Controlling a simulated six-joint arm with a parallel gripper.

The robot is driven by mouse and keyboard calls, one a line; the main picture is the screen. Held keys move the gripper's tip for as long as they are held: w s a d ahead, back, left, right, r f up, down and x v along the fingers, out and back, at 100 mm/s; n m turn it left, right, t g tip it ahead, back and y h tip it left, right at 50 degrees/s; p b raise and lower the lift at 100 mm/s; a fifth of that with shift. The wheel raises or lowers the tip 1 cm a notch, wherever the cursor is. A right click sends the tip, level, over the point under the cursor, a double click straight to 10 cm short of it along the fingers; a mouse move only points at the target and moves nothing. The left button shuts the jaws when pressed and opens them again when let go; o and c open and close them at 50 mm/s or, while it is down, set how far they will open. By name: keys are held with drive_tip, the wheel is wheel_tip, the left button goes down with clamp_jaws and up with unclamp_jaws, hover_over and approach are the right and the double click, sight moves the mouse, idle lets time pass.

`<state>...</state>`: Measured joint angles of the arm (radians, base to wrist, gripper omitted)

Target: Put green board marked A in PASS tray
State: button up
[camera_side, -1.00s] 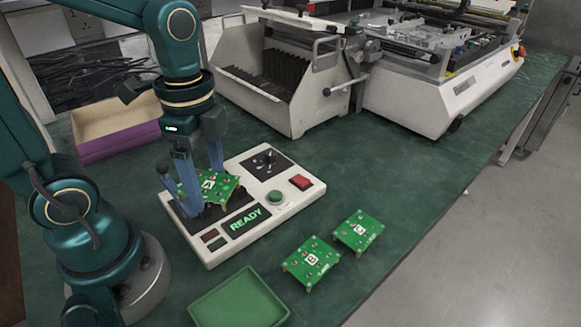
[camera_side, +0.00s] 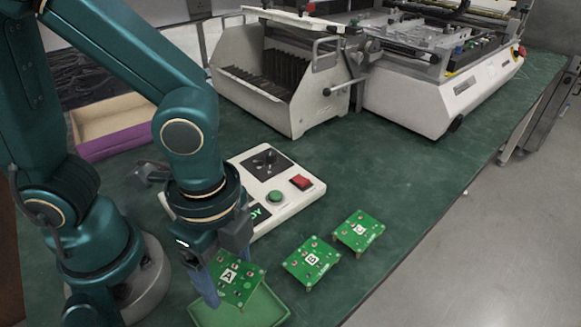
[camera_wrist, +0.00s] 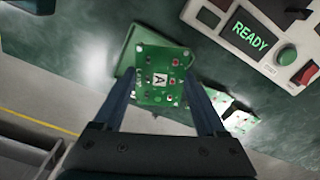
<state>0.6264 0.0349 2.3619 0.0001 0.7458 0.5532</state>
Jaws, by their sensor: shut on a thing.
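The green board marked A (camera_side: 238,282) is in my gripper (camera_side: 226,285), held over the green tray (camera_side: 272,311) at the front of the table. In the wrist view the board (camera_wrist: 160,80) lies between the two fingers of my gripper (camera_wrist: 163,100), with its label facing up. The tray (camera_wrist: 122,88) shows partly behind the board there. The board looks a little above the tray, but its exact height is hard to tell. No PASS marking is readable on the tray.
Board B (camera_side: 311,262) and board C (camera_side: 358,232) lie right of the tray. The white test fixture (camera_side: 290,207) with a red button stands behind, partly hidden by my arm. A purple-sided box (camera_side: 115,140) is at the back left. The right table area is clear.

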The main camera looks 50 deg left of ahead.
sight(238, 313)
drive_tip(key=shift+s+d+f, duration=0.4)
drive_tip(key=shift+d+f, duration=0.25)
drive_tip(key=shift+d, duration=0.2)
drive_tip(key=shift+f, duration=1.9)
drive_tip(key=shift+f, duration=0.15)
drive_tip(key=o, duration=1.1)
drive_tip(key=shift+c, duration=0.2)
